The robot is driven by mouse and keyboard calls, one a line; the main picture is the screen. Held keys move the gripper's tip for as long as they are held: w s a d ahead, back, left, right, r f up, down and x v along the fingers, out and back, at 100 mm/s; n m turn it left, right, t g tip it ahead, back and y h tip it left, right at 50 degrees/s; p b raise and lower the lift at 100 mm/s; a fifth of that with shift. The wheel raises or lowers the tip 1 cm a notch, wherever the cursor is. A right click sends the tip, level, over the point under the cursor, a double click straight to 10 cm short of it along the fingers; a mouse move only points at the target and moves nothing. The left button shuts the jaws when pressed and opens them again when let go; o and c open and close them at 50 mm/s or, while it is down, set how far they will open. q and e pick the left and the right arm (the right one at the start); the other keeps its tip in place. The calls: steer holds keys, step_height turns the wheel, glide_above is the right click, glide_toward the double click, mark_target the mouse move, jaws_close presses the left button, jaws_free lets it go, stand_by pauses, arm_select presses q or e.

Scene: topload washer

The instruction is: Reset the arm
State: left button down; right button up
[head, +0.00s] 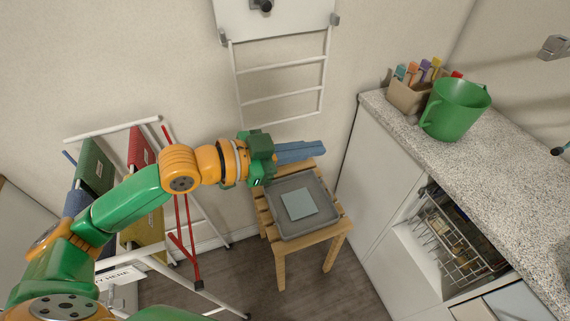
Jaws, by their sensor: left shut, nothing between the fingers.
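My left arm reaches in from the lower left in the head view, in green and orange segments. Its gripper (300,152) has blue fingers that are closed together and empty. The fingers point right, in front of the pale wall and over the back edge of the wooden stool as seen from here. My right gripper is not in view.
A wooden stool (280,257) bears a grey tray (325,217) with a light blue-grey square (299,204). A drying rack with coloured cloths (95,165) stands left. A speckled counter (475,178) at right holds a green pitcher (457,110) and a box of markers (406,98).

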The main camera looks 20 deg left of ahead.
arm_select(q)
steer(key=s+a+f+n+g+y+b, duration=0.15)
steer(key=s+a+f+n+y, duration=0.35)
steer(key=f, duration=0.5)
steer(key=s+a+f+n+g+y, duration=0.2)
steer(key=s+f+y, duration=0.1)
steer(key=s+f, duration=0.5)
steer(key=s+a+f+n+g+y+b, duration=0.1)
steer(key=s+a+f+n+g+y, duration=0.25)
steer(key=f, duration=0.75)
step_height(320, 180, down, 13)
steer(key=s, duration=0.2)
steer(key=s+a+f+g, duration=0.1)
steer(key=s+a+f, duration=0.2)
steer(key=s+f, duration=1)
steer(key=shift+s+f+g, duration=0.3)
steer(key=shift+s+f, duration=0.1)
steer(key=shift+f, duration=0.05)
